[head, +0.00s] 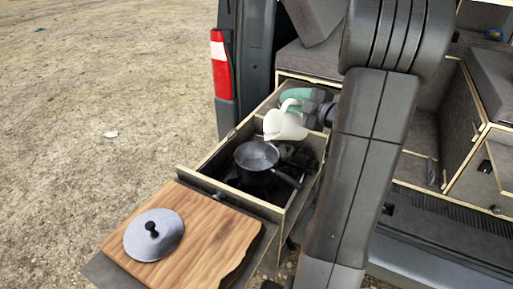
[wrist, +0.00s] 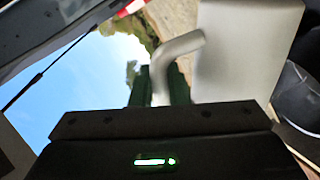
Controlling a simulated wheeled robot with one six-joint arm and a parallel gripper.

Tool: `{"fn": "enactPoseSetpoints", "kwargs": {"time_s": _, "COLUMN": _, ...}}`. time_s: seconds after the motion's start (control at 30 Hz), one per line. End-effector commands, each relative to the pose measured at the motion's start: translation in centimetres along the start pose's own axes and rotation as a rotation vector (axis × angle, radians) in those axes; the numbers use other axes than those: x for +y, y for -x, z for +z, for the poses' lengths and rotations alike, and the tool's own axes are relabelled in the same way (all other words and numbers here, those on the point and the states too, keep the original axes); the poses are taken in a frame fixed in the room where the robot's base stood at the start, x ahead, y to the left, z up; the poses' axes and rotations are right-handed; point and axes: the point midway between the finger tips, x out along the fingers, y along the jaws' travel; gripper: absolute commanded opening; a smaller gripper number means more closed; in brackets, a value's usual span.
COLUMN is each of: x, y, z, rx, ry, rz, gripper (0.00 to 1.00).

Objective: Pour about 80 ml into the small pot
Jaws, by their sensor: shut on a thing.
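A white jug (head: 284,125) hangs tilted above the back of the small dark pot (head: 256,158), its mouth side towards the pot. My gripper (head: 303,106) is shut on the jug's handle. In the wrist view, my gripper (wrist: 162,88) has the pale handle between its fingers, and the jug's body (wrist: 236,50) is beyond. The pot sits in the pull-out drawer with its handle pointing lower right; part of a dark pot-like rim (wrist: 297,98) shows at the right of the wrist view. I see no stream, and the liquid levels cannot be made out.
The drawer (head: 232,194) has raised wooden walls around the pot. A wooden board (head: 190,246) with a round grey lid (head: 153,234) lies at its front end. The van's tail light (head: 221,68) is close at left.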

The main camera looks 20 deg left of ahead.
Motion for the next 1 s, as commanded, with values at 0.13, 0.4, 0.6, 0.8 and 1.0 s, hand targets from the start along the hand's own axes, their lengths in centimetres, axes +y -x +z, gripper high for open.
{"fn": "enactPoseSetpoints", "kwargs": {"time_s": 0.13, "x": 0.1, "y": 0.0, "z": -0.1, "rx": -0.001, "ry": 0.007, "rz": 0.001, "gripper": 0.00}}
{"fn": "enactPoseSetpoints", "kwargs": {"time_s": 0.4, "x": 0.1, "y": 0.0, "z": -0.1, "rx": -0.001, "ry": 0.005, "rz": 0.001, "gripper": 0.00}}
{"fn": "enactPoseSetpoints", "kwargs": {"time_s": 0.6, "x": -1.8, "y": -0.3, "z": 3.3, "rx": 0.045, "ry": -0.238, "rz": 0.000, "gripper": 0.00}}
{"fn": "enactPoseSetpoints", "kwargs": {"time_s": 0.8, "x": -2.2, "y": -0.5, "z": 3.9, "rx": 0.063, "ry": -0.305, "rz": 0.002, "gripper": 0.00}}
{"fn": "enactPoseSetpoints", "kwargs": {"time_s": 1.0, "x": -3.3, "y": -0.7, "z": 5.6, "rx": 0.082, "ry": -0.416, "rz": 0.003, "gripper": 0.00}}
